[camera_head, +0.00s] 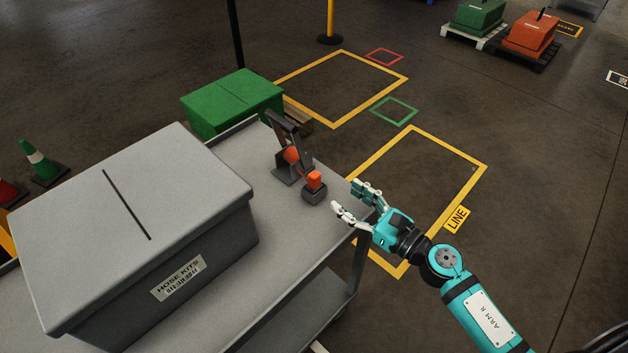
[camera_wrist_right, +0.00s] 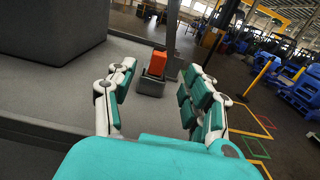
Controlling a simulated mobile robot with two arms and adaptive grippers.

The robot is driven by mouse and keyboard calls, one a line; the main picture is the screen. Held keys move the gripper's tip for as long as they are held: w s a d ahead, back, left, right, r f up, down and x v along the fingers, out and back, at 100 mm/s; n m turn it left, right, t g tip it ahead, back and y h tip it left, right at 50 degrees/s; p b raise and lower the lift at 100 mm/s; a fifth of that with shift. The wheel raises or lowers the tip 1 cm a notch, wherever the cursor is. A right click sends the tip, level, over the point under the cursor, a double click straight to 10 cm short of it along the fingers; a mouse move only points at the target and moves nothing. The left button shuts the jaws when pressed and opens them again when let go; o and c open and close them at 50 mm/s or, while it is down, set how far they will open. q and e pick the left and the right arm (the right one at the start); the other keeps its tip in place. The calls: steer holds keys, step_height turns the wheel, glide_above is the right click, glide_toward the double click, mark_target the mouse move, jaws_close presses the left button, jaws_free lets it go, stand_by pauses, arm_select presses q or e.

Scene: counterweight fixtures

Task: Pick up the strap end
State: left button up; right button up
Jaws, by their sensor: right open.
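An orange block (camera_head: 314,179), which looks like the strap end, sits in a small dark grey holder (camera_head: 314,195) on the grey cart top. Behind it stands a dark fixture (camera_head: 288,170) with an upright arm and a round orange part (camera_head: 291,154). My right gripper (camera_head: 347,196) is open and empty, to the right of the block and apart from it. In the right wrist view the orange block (camera_wrist_right: 157,62) shows ahead, between the two open fingers. Whether a strap runs from the block is too small to tell. My left gripper is not in view.
A large grey box (camera_head: 125,215) labelled HOSE KITS fills the left of the cart (camera_head: 285,235). A green box (camera_head: 233,102) stands behind the cart. Yellow floor outlines (camera_head: 445,225) lie to the right. The cart top between the grey box and the holder is clear.

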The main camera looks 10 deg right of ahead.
mark_target(318, 178)
steer(key=p+x, duration=0.1)
steer(key=x, duration=0.4)
steer(key=shift+d, duration=0.1)
steer(key=shift+x, duration=0.9)
steer(key=x, duration=0.1)
steer(key=p+x, duration=0.1)
steer(key=x, duration=0.2)
steer(key=shift+w+f, duration=0.15)
steer(key=shift+f, duration=0.2)
jaws_close()
